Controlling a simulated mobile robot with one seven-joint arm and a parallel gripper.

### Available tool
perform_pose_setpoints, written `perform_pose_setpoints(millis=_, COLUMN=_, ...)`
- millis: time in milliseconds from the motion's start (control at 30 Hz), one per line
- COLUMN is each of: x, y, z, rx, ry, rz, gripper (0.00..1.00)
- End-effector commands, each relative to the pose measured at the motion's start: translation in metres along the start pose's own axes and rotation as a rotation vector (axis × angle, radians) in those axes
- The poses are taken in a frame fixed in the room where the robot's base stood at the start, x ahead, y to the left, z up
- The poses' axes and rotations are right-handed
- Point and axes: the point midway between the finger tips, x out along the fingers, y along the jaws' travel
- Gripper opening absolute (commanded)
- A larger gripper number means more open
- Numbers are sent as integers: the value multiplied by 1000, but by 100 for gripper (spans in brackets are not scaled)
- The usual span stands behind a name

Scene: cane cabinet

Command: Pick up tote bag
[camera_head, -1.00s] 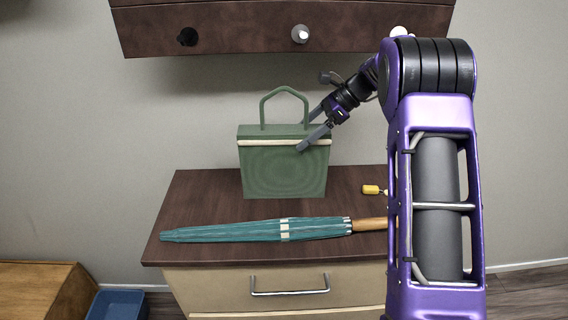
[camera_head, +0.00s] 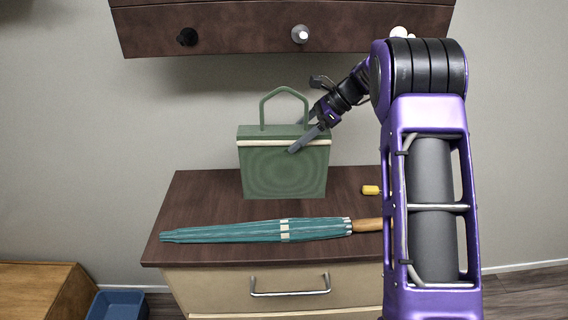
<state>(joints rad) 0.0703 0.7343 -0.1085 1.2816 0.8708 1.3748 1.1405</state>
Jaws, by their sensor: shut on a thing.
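The green tote bag (camera_head: 283,172) stands upright on the dark wooden cabinet top (camera_head: 350,182), with a cream band near its upper edge and a looped handle on top. My gripper (camera_head: 298,138) reaches in from the upper right and is shut on the bag's upper right part. One finger lies across the front face. The other finger is mostly hidden behind the bag's top edge. The bag rests on the cabinet top.
A teal folded umbrella (camera_head: 260,232) with a wooden handle lies in front of the bag. A dark drawer unit with knobs (camera_head: 285,25) hangs above. A blue bin (camera_head: 118,305) stands at lower left.

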Motion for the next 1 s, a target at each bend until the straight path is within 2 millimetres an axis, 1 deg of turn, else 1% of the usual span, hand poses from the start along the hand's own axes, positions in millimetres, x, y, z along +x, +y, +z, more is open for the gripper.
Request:
perform_pose_setpoints(millis=367, x=-2, y=1, z=2, rx=-1, ry=-1, rz=-1, gripper=0)
perform_pose_setpoints(millis=567, x=-10, y=12, z=10, rx=-2, ry=-2, rz=-2, gripper=0)
perform_pose_setpoints(millis=667, x=-16, y=24, z=15, rx=-1, ry=-2, rz=-1, gripper=0)
perform_pose_setpoints(millis=767, x=-22, y=42, z=21, rx=-2, ry=-1, rz=-1, gripper=0)
perform_pose_setpoints(millis=1000, x=-42, y=92, z=39, rx=-1, ry=-1, rz=-3, gripper=0)
